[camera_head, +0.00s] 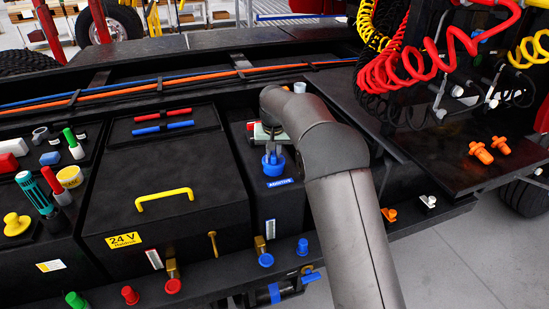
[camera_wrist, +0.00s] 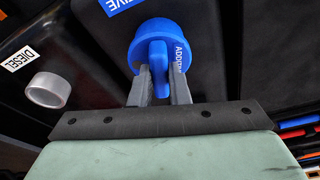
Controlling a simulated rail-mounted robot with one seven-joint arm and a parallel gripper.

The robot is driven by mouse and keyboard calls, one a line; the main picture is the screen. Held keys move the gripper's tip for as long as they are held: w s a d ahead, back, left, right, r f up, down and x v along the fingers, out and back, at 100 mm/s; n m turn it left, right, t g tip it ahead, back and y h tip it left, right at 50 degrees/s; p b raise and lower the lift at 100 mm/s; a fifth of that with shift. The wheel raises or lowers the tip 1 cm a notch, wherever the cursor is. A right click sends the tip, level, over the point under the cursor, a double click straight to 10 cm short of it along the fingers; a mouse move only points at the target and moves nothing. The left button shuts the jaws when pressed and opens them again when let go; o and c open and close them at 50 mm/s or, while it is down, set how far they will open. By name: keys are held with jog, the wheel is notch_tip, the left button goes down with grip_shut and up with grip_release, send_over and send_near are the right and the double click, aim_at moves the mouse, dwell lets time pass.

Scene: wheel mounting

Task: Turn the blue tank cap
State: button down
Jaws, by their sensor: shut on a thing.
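The blue tank cap (camera_head: 273,163) sits on top of the black additive tank, right of the battery box in the head view. A blue label reading "ADDITIVE" (camera_head: 279,183) is just in front of it. In the wrist view the cap (camera_wrist: 158,38) is round with a raised grip bar across it. My gripper (camera_wrist: 159,82) reaches the cap with its two dark fingers, one on each side of the raised bar, shut on it. In the head view my gripper (camera_head: 272,150) comes from behind the cap. The cap's far side is partly hidden.
A grey cap (camera_wrist: 48,90) beside a "DIESEL" label (camera_wrist: 20,55) is left of it in the wrist view. The black battery box (camera_head: 165,165) has a yellow handle (camera_head: 165,198).

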jog(key=m, duration=0.3)
jog(key=shift+a+h, duration=0.2)
jog(key=shift+h, duration=0.2)
jog(key=m+h, duration=0.1)
jog(key=m, duration=0.3)
jog(key=shift+a+f+m, duration=0.1)
jog(key=shift+m, duration=0.2)
jog(key=c, duration=1.3)
grip_release()
jog(key=v, duration=1.7)
jog(key=shift+w+r, duration=0.3)
jog(key=shift+r, duration=0.05)
